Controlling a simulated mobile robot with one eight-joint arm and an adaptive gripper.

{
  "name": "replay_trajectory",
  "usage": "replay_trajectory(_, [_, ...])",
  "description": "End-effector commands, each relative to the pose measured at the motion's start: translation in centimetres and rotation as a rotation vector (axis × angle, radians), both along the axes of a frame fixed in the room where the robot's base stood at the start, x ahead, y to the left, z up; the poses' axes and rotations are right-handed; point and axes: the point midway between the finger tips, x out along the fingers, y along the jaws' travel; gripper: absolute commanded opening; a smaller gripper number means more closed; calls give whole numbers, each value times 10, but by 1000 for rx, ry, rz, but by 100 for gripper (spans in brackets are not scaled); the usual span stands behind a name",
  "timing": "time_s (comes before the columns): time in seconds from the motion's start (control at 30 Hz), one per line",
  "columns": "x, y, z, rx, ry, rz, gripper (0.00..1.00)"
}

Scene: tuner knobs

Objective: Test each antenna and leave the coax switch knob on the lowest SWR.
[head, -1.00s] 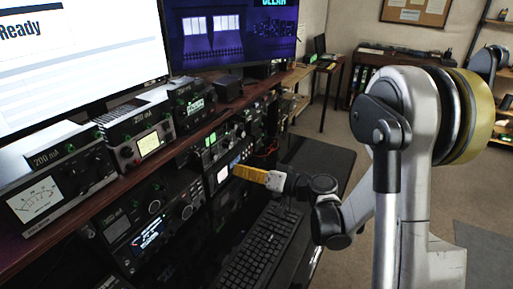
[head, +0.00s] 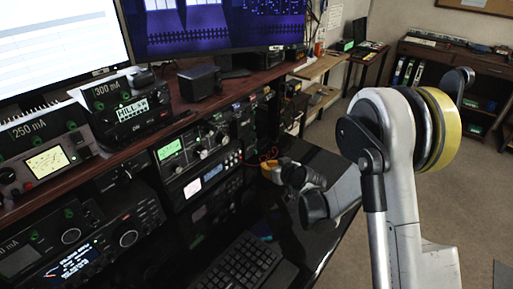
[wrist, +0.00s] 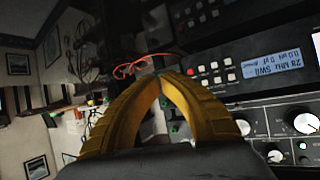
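My gripper (head: 272,168) is beside the rack of radio gear in the head view. In the wrist view its two yellow fingers (wrist: 160,80) meet at the tips, with nothing visible between them. An upside-down blue display (wrist: 271,65) reads 28 MHz and SWR; its smaller figures are hard to read. Buttons on that panel lie beyond and to the right of the fingers. A black panel with silver knobs (wrist: 305,122) is at the lower right, apart from the fingers. I cannot tell which knob is the coax switch, nor its setting.
In the head view, a unit with a green screen (head: 170,150) sits in the rack under the wooden shelf. A keyboard (head: 245,265) lies on the dark desk below. Monitors (head: 215,25) stand above. Red wires (wrist: 137,66) lie beyond the fingertips. Open floor is at the right.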

Motion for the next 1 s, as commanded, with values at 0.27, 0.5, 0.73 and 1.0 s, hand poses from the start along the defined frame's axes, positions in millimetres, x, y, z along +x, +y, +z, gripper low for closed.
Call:
replay_trajectory(0.27, [1, 1, -1, -9, -4, 1, 0])
replay_trajectory(0.5, [4, 6, -1, -8, -4, 3, 0])
replay_trajectory(0.73, [20, 28, -1, -7, -5, 3, 0])
replay_trajectory(1.0, [43, 56, -1, -7, -4, 2, 0])
